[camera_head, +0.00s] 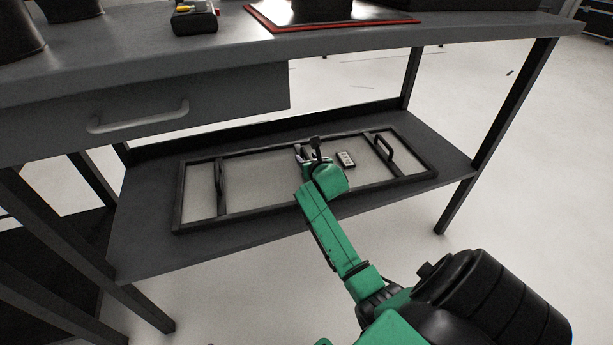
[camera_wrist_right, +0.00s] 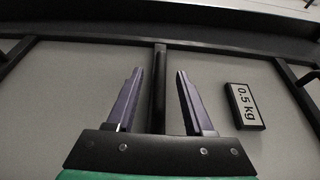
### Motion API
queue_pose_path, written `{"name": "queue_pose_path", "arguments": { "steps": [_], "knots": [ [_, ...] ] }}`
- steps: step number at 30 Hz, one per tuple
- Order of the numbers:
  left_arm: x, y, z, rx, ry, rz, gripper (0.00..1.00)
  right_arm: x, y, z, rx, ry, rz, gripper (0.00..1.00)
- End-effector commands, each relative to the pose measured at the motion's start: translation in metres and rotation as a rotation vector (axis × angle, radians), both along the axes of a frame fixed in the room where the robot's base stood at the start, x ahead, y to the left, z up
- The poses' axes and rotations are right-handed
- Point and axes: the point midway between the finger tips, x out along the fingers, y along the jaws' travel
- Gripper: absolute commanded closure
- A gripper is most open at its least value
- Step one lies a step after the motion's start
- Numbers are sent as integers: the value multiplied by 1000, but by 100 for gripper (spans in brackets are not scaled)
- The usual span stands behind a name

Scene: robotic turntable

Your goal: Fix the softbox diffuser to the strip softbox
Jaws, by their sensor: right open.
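The softbox diffuser (camera_head: 260,180), a pale rectangular panel in a black frame with dark bars and handles, lies flat on the lower shelf. It also fills much of the right wrist view (camera_wrist_right: 65,85). My right gripper (camera_head: 311,149) is at the middle of the panel, open. In the right wrist view its two fingers (camera_wrist_right: 157,98) stand either side of a black bar (camera_wrist_right: 159,85) of the diffuser, with visible gaps. Whether the fingers are low enough to surround the bar is hard to tell. My left gripper is not in view. I cannot identify the strip softbox.
Table legs (camera_head: 505,115) flank the shelf (camera_head: 140,245). The floor in front is clear.

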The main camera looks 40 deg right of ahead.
Motion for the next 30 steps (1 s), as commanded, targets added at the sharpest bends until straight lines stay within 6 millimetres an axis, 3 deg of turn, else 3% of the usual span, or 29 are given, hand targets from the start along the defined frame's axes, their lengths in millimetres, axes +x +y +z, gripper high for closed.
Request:
{"name": "queue_pose_path", "arguments": {
  "steps": [1, 8, 11, 12, 13, 30],
  "knots": [
    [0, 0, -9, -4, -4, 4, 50, 6, -2, -6, 1, -2, -1, 48],
    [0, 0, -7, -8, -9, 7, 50, 9, -4, -4, 0, 1, 1, 48],
    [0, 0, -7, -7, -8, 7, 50, 9, -4, -4, 0, 1, 1, 78],
    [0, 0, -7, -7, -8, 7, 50, 9, -4, -4, 0, 1, 1, 94],
    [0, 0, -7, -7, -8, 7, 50, 9, -4, -4, 0, 1, 1, 100],
    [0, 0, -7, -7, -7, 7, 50, 9, -4, -4, 0, 1, 1, 100]
  ]
}}
